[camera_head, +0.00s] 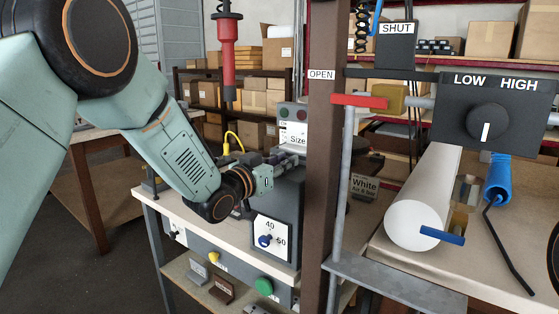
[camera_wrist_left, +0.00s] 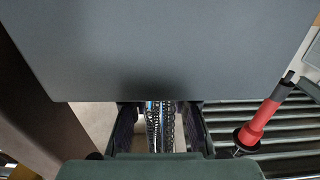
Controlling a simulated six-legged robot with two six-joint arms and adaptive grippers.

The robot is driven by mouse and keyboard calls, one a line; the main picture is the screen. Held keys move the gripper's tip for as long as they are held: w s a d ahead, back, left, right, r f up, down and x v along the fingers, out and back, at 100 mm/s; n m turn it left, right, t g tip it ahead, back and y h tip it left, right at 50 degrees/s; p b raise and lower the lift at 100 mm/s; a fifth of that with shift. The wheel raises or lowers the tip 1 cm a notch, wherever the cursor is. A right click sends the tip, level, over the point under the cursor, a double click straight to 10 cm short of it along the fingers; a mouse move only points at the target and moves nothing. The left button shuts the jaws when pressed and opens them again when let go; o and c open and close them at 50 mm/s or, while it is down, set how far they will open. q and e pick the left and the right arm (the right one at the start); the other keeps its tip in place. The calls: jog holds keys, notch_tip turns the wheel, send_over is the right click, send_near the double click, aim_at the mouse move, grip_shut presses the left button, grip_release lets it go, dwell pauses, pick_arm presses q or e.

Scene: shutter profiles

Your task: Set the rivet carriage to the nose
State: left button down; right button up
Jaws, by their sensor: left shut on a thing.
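My left gripper (camera_head: 284,159) is at the upper part of a dark grey machine (camera_head: 288,205), just below the "Size" sign. It is shut on a small part there, seemingly the rivet carriage, which is mostly hidden by the fingers. In the left wrist view the dark fingers (camera_wrist_left: 160,125) stand a little apart, and a plain grey slab (camera_wrist_left: 160,50) fills the space above them. I cannot make out the nose for certain in either view. My right gripper is not in view.
A red tool (camera_head: 228,62) hangs above the bench. A brown post (camera_head: 322,150) stands right of the machine. A red handle (camera_head: 360,100) and a white roll (camera_head: 415,215) are further right. A dial card (camera_head: 272,236) sits on the machine's front.

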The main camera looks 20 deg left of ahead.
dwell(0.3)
pick_arm(q)
jog(key=c, duration=1.5)
grip_release()
jog(key=shift+w, duration=0.1)
jog(key=o, duration=0.4)
jog(key=shift+w+d+f, duration=0.1)
jog(key=shift+w+f, duration=0.05)
jog(key=shift+f, duration=0.05)
jog(key=shift+c, duration=0.2)
jog(key=shift+s+r, duration=0.2)
jog(key=shift+s, duration=0.1)
jog(key=shift+s+a+f, duration=0.1)
jog(key=shift+s+a, duration=0.2)
jog(key=v, duration=1.1)
jog(key=shift+s, duration=0.2)
jog(key=shift+w, duration=0.1)
